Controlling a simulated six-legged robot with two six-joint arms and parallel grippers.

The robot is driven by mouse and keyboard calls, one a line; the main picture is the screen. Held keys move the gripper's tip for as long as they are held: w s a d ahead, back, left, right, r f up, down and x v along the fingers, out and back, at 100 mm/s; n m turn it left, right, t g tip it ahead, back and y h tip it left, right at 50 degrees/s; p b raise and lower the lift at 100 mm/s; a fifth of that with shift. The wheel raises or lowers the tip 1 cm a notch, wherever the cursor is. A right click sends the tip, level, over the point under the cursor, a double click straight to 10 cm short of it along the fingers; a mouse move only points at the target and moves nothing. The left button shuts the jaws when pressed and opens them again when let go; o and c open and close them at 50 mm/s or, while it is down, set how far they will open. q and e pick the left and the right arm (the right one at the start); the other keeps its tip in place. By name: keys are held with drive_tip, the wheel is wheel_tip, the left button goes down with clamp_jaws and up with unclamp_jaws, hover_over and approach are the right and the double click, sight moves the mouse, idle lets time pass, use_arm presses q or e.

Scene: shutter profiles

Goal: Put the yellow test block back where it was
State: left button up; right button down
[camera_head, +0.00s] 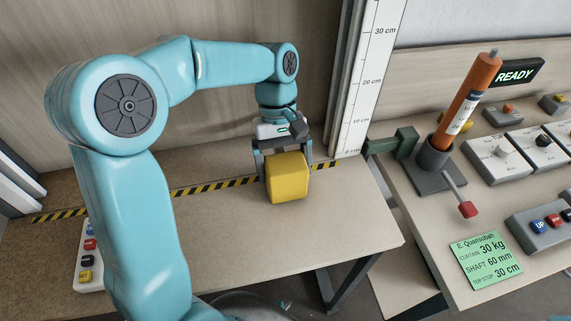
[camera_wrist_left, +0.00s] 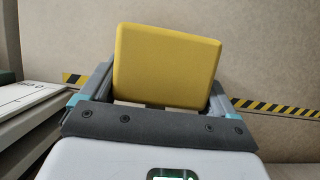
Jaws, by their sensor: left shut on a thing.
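The yellow test block (camera_head: 287,178) is between the fingers of my left gripper (camera_head: 284,160), in the middle of the head view. My left gripper is shut on it. The block hangs at the front of the gripper, close over the table top; I cannot tell whether it touches the table. In the left wrist view the block (camera_wrist_left: 166,64) fills the space between the fingers (camera_wrist_left: 158,95) and looks slightly tilted. My right gripper is not in view.
A black and yellow striped line (camera_head: 215,186) crosses the table (camera_head: 335,230). A centimetre scale (camera_head: 365,75) stands behind right. A button box (camera_head: 88,255) lies at left. At right, a bench holds an orange cylinder (camera_head: 470,95) in a holder, a green card (camera_head: 487,260) and several control boxes.

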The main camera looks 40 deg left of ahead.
use_arm(q)
drive_tip(key=shift+w+f, duration=0.15)
drive_tip(key=shift+w, duration=0.05)
drive_tip(key=shift+f, duration=0.1)
drive_tip(key=o, duration=0.9)
drive_tip(key=p+v, duration=0.2)
drive_tip(key=v, duration=1)
drive_tip(key=shift+d, duration=0.15)
drive_tip(key=shift+s, duration=0.2)
